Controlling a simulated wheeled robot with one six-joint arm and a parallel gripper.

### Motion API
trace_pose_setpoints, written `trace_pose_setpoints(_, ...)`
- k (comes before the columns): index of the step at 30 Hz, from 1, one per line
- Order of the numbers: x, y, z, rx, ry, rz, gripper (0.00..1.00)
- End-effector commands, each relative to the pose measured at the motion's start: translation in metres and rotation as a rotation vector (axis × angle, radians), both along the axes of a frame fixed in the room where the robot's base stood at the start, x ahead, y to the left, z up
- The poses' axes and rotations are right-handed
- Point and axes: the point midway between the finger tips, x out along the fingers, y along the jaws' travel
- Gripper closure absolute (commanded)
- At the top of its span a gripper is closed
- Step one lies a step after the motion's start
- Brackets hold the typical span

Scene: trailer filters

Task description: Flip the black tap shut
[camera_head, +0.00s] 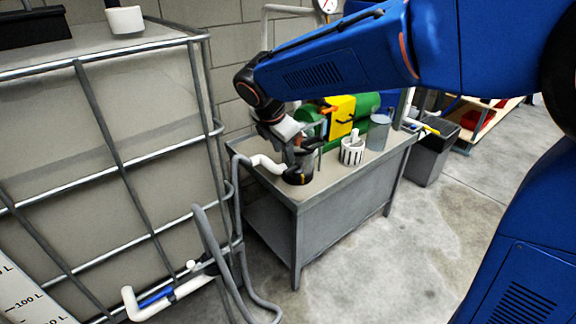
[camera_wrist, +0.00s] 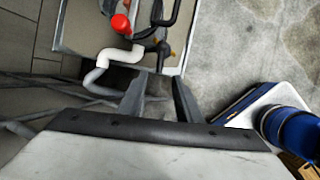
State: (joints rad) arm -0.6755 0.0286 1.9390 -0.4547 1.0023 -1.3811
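A black fitting (camera_head: 298,174) with a small yellow-orange part sits at the near left corner of the grey workbench, joined to a white elbow pipe (camera_head: 268,163). In the wrist view the black fitting (camera_wrist: 163,46) is beyond my fingertips, with the white elbow pipe (camera_wrist: 121,55) to its left and a black curved handle (camera_wrist: 167,14) above. I cannot tell which black part is the tap, or its position.
The workbench (camera_head: 345,190) carries a green cylinder (camera_head: 368,102) with a yellow part, a white slotted cup (camera_head: 352,152) and a clear container (camera_head: 378,132). A caged tank (camera_head: 100,150) stands left, with a blue-handled valve (camera_head: 156,297) and grey hose. Open floor lies right.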

Motion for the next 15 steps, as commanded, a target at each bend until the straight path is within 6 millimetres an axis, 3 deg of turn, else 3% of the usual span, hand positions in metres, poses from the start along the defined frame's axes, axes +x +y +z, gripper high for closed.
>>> trace_pose_setpoints(6,0.015,-0.007,-0.036,-0.002,0.002,-0.001,0.69)
trace_pose_setpoints(15,0.031,-0.014,-0.073,-0.002,0.001,-0.001,0.69)
